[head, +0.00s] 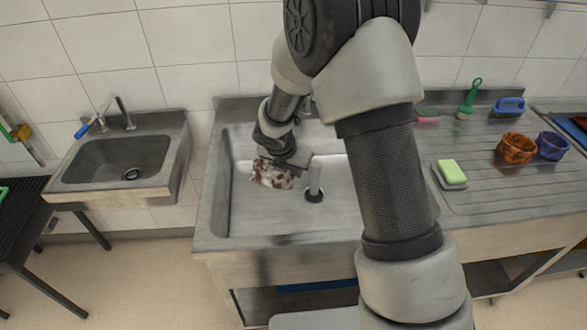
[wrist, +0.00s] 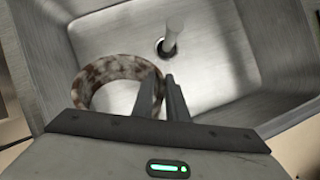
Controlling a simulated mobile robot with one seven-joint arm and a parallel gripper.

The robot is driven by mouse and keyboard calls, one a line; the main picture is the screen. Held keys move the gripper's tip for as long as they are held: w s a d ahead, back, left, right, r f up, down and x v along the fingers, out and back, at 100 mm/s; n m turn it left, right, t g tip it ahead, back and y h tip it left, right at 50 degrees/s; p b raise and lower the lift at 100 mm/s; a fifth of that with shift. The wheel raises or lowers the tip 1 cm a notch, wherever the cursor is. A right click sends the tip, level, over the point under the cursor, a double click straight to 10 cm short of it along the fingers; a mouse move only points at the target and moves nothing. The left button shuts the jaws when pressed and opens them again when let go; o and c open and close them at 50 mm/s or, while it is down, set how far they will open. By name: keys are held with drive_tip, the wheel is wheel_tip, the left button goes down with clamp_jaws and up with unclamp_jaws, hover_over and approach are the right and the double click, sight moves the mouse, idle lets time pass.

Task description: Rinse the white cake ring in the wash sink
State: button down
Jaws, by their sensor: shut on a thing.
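My gripper (wrist: 162,98) is shut on the wall of the white cake ring (wrist: 112,68), which has brown smears over its white surface. In the head view the ring (head: 272,174) hangs below my gripper (head: 290,163), inside the wash sink (head: 240,215). A pale column (head: 315,175), which looks like running water, stands over the drain just right of the ring. In the wrist view the column (wrist: 173,38) meets the dark drain, apart from the ring. My arm hides the tap and part of the sink's right side.
A smaller sink (head: 120,160) stands at the left.

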wheel_tip(320, 180, down, 18)
drive_tip(key=b, duration=1.6)
drive_tip(key=shift+f, duration=0.15)
idle(2.0)
wheel_tip(320, 180, up, 25)
drive_tip(key=p, duration=2.3)
